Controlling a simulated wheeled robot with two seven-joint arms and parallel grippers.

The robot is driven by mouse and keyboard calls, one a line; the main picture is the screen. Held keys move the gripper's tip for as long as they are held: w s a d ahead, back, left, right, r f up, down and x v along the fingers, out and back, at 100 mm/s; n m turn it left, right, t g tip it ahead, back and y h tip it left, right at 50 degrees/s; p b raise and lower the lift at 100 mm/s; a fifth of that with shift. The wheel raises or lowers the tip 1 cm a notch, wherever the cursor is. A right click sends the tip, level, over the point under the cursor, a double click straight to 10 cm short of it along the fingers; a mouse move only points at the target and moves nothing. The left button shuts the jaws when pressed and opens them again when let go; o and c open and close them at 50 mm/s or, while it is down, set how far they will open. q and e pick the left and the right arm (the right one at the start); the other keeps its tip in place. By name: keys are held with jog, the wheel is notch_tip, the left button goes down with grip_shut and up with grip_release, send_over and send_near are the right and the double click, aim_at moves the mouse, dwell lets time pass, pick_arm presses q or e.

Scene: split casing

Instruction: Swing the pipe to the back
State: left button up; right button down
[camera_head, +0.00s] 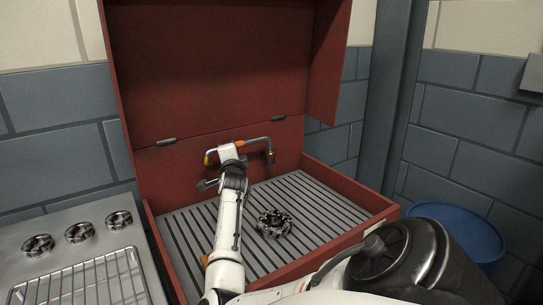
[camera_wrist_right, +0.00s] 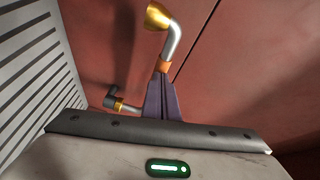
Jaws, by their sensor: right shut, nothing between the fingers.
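The pipe (camera_head: 257,140) is a bent grey tube at the red back wall, with an orange collar and a brass bell-shaped end hanging down to the right. In the right wrist view the pipe (camera_wrist_right: 175,42) shows close up, its brass end at the top. My right gripper (camera_head: 230,152) reaches up to the wall just left of the collar. In the right wrist view the dark fingers of this gripper (camera_wrist_right: 162,80) are shut and empty, their tips overlapping the picture just below the collar. I cannot tell whether they touch it. My left gripper is not in view.
The red casing (camera_head: 350,228) has a raised lid and a slatted floor (camera_head: 305,188). A dark round part (camera_head: 274,223) lies on the slats. A second fitting with a dark knob (camera_wrist_right: 110,100) sits lower left. A steel stove (camera_head: 98,252) stands left, a blue tub (camera_head: 455,222) right.

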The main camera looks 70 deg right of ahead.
jog(key=v, duration=1)
jog(key=shift+a+b, duration=0.15)
jog(key=shift+b, duration=0.15)
jog(key=shift+s+r, duration=0.1)
